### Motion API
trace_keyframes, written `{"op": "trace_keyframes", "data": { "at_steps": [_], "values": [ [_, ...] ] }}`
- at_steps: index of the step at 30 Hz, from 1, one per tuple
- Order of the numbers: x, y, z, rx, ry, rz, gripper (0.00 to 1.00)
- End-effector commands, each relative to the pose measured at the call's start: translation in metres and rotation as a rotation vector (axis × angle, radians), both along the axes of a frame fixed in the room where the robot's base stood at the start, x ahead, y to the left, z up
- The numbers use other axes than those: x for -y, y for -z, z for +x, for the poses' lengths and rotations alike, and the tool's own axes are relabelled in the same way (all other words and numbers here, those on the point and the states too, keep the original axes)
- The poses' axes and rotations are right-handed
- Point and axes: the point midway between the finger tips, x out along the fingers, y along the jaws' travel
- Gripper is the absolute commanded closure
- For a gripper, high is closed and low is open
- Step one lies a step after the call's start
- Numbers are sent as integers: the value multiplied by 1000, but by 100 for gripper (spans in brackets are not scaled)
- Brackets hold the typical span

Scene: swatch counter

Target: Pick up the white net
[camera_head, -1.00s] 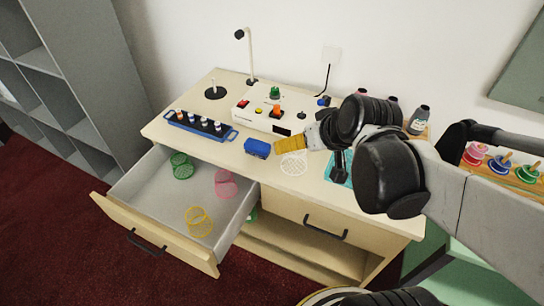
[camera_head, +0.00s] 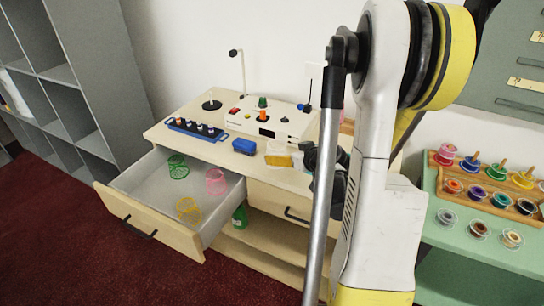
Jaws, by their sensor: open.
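The white net (camera_head: 276,146) is on the wooden counter, to the right of a small blue box. I cannot tell whether the gripper touches the net.
A white control box (camera_head: 266,122) is behind. The open drawer (camera_head: 147,190) holds green, pink and yellow nets. A green table (camera_head: 445,225) with trays of spools stands right.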

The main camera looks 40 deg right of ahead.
Motion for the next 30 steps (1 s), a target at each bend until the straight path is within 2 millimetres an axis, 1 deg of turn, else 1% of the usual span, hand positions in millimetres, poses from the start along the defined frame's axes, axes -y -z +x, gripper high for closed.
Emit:
{"op": "trace_keyframes", "data": {
  "at_steps": [1, 8, 12, 15, 18, 22, 23, 24, 26, 27, 30],
  "values": [
    [0, 6, 8, 0, -2, 0, 8],
    [5, 17, 25, -1, -1, 1, 8],
    [10, 30, 43, 0, -2, 0, 8],
    [12, 36, 55, -1, -2, 0, 8],
    [13, 36, 59, -1, -1, 1, 8],
    [13, 34, 58, -1, 0, 0, 8],
    [13, 34, 58, -1, 0, 0, 14],
    [13, 34, 58, -1, 0, 0, 26],
    [13, 34, 58, -1, 0, 0, 45],
    [13, 34, 58, -1, 0, 0, 49],
    [13, 35, 58, -1, 0, 0, 50]
  ]
}}
